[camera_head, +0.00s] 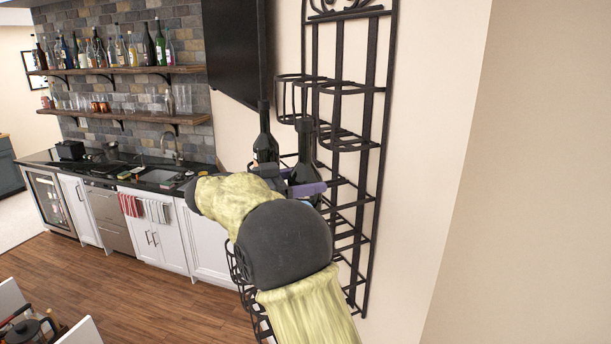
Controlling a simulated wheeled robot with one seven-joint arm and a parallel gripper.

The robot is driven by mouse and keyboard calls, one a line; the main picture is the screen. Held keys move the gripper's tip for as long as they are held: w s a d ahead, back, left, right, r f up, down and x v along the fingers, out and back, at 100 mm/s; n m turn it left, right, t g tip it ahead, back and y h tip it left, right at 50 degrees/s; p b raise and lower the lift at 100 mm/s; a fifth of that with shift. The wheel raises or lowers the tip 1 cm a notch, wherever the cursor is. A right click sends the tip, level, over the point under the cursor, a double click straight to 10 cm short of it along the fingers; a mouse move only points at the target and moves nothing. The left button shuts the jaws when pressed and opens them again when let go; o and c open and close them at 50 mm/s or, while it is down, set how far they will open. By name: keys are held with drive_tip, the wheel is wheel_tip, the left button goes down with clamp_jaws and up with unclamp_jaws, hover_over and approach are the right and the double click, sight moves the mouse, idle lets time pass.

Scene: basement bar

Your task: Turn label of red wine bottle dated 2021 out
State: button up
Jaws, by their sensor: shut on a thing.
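Two dark wine bottles stand upright at the black wall rack (371,130). The left bottle (265,143) shows its neck and shoulder. The right bottle (304,160) is nearer to me. My gripper (291,182) is at the bottles' height, beyond my arm, and is shut on one bottle, seemingly the right one, around its body. My arm hides the lower parts of both bottles. No label or date can be read, so I cannot tell which bottle is dated 2021.
A black panel (237,45) hangs on the wall left of the rack. Two shelves with bottles (125,70) and glasses (130,117) are above a counter (150,178) at the back left. Wooden floor (150,295) is clear between.

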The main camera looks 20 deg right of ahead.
drive_tip(key=shift+m+g+p, duration=0.5)
drive_tip(key=shift+g+p, duration=0.05)
drive_tip(key=shift+g, duration=0.25)
drive_tip(key=o, duration=0.8)
drive_tip(key=shift+f+t+b, duration=0.1)
drive_tip(key=shift+t+b, duration=0.2)
